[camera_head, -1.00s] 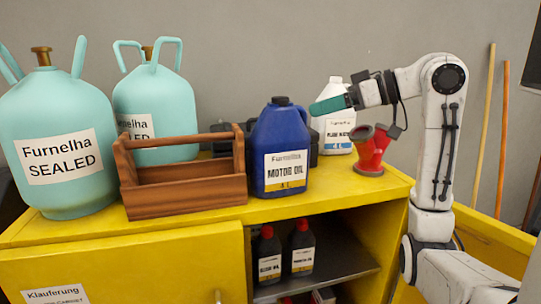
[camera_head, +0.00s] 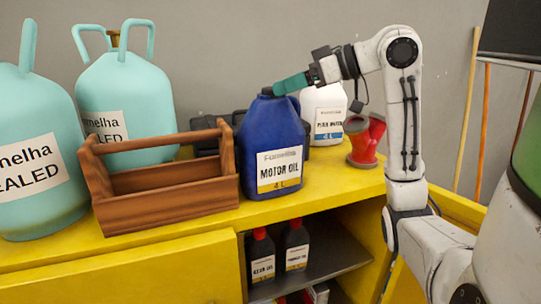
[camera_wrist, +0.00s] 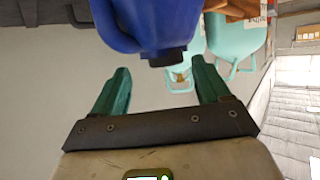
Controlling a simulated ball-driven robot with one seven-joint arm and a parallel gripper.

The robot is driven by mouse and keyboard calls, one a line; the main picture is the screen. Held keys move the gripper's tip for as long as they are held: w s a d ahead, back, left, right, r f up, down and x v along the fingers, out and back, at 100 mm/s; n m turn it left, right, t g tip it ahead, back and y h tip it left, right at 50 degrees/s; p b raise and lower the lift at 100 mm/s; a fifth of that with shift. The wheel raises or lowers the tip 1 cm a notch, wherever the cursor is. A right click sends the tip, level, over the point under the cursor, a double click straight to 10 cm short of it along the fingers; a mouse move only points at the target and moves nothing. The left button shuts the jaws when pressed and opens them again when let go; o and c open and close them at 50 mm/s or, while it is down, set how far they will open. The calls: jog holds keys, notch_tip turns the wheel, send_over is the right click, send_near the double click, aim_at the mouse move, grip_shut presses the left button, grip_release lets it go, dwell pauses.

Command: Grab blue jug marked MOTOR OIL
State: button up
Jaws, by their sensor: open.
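The blue jug marked MOTOR OIL (camera_head: 270,142) stands upright on top of the yellow cabinet, its label facing my body. My gripper (camera_head: 283,87) is at the jug's top, beside the dark cap, with its green fingers pointing left. In the wrist view the gripper (camera_wrist: 158,85) has its two green fingers spread apart. The blue jug (camera_wrist: 145,22) shows at the top of that view, its dark cap ahead of the gap between the fingers. I cannot tell whether a finger touches the jug.
A wooden toolbox (camera_head: 170,200) sits close on the jug's left, with teal tanks (camera_head: 125,100) behind and left.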

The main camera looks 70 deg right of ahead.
aim_at(271, 90)
jog(key=x, duration=0.1)
jog(key=p+x, duration=0.1)
jog(key=x, duration=0.3)
jog(key=shift+a, duration=0.4)
grip_shut()
jog(key=shift+r, duration=0.2)
dwell(0.3)
